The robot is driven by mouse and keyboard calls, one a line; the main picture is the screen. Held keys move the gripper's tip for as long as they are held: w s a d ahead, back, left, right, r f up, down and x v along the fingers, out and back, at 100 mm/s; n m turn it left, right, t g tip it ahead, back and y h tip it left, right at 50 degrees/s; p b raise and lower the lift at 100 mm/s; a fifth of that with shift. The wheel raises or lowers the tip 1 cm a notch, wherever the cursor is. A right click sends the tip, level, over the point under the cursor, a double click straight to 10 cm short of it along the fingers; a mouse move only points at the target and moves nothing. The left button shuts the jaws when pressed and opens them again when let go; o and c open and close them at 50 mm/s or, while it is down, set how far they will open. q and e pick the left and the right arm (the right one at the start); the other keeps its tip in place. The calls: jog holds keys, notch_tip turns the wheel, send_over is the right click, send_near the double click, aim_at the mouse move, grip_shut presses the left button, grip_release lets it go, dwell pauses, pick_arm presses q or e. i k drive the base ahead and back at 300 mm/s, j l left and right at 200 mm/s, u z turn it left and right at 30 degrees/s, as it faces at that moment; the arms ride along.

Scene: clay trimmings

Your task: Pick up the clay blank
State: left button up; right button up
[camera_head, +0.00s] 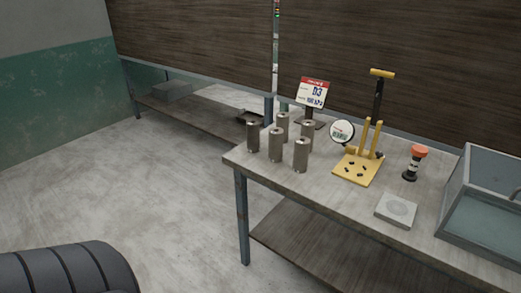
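Several upright grey-brown cylinders stand grouped at the left end of the table. The front right cylinder (301,155) is nearest the front edge. Another cylinder (276,145) is left of it, and one more cylinder (253,135) stands near the left edge. Two further ones stand behind, partly covered. They look like the clay blanks, but I cannot tell which one the task means. Neither of my grippers is in view.
The table (330,193) also holds a yellow press-like stand (357,168), a round gauge (342,132), an orange-topped tool (415,161), a flat grey square plate (396,210) and a sink basin (490,195). A sign (312,92) stands behind the cylinders.

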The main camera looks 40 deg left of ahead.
aim_at(252, 125)
jog(key=k+j, duration=0.1)
jog(key=j, duration=1.7)
jog(key=k+j, duration=0.15)
jog(key=j, duration=0.8)
